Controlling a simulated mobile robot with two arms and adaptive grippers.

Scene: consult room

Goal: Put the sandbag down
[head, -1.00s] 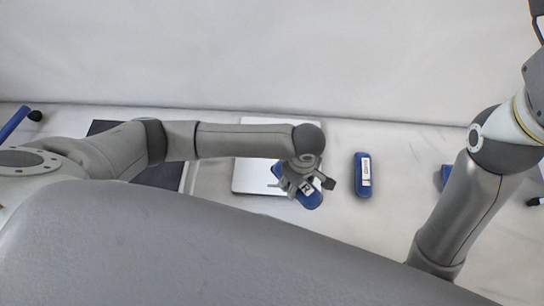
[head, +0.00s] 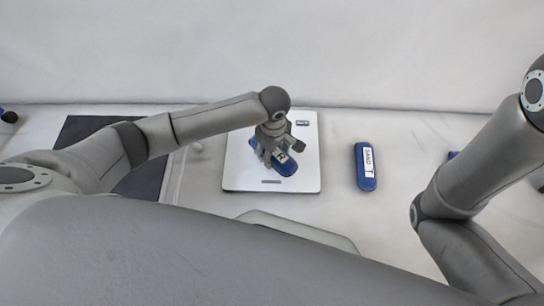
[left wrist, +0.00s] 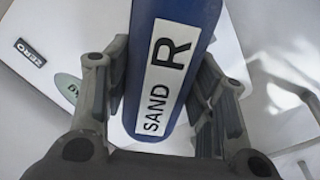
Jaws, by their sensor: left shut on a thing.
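A blue sandbag (head: 285,168) with a white "SAND R" label is in my left gripper (head: 278,152). The left wrist view shows the sandbag (left wrist: 172,70) between the two fingers of this gripper (left wrist: 160,75). In the head view it is over the white scale (head: 240,178), near its middle. I cannot tell whether its underside touches the scale. A second blue sandbag (head: 366,170) with a white label lies on the table, right of the scale. My right arm shows at the right, but its gripper is out of view.
The scale's "ZERO" button (left wrist: 30,52) shows in the left wrist view. A dark flat panel (head: 82,132) lies left of the scale, partly behind my left arm. Another blue item (head: 452,155) is partly hidden by my right arm. Bare table lies around the second sandbag.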

